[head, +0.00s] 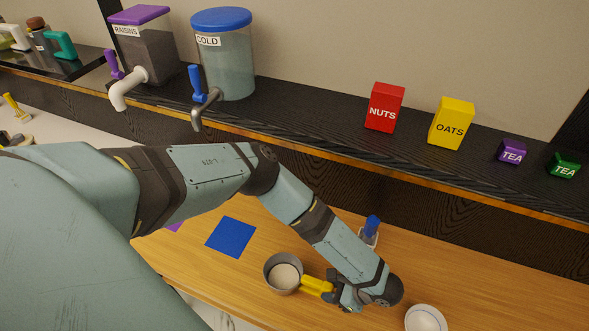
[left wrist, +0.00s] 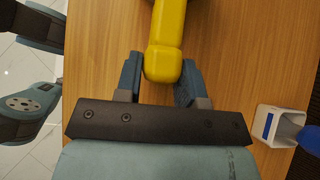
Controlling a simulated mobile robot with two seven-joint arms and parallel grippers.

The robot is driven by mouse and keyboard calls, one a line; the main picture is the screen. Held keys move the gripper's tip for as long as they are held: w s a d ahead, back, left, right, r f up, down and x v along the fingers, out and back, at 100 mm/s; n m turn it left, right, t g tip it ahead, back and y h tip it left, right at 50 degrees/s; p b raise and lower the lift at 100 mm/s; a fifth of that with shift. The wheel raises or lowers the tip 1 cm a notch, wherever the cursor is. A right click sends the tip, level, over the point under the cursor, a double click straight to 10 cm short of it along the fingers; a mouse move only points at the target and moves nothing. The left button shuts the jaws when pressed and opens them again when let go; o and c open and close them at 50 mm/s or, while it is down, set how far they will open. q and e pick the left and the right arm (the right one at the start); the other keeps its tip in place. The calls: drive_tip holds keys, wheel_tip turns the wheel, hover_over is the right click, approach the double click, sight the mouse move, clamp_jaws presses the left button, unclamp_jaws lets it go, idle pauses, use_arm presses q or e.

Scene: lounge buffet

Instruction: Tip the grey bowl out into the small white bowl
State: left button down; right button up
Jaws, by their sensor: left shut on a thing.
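The grey bowl (head: 269,275) with a yellow handle (head: 316,286) is in the lower middle of the head view. It looks upright and holds something pale. My left gripper (head: 333,288) is shut on the yellow handle; the handle also shows between the fingers in the left wrist view (left wrist: 165,62). I cannot tell whether the bowl touches the table. The small white bowl (head: 426,319) is at the bottom edge of the head view, right of my left gripper and partly cut off.
A white container with a blue part (head: 370,232) stands behind my left forearm; its white box shows in the left wrist view (left wrist: 278,126). A blue mat (head: 231,237) lies left on the wooden table (head: 210,268). Dispensers (head: 228,65) and boxes (head: 384,108) stand on the dark shelf behind.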

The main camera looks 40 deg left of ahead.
use_arm(q)
drive_tip(key=shift+r, duration=0.1)
drive_tip(key=shift+r+p, duration=0.8)
drive_tip(key=shift+r, duration=1.65)
drive_tip(key=c, duration=1.5)
unclamp_jaws()
clamp_jaws()
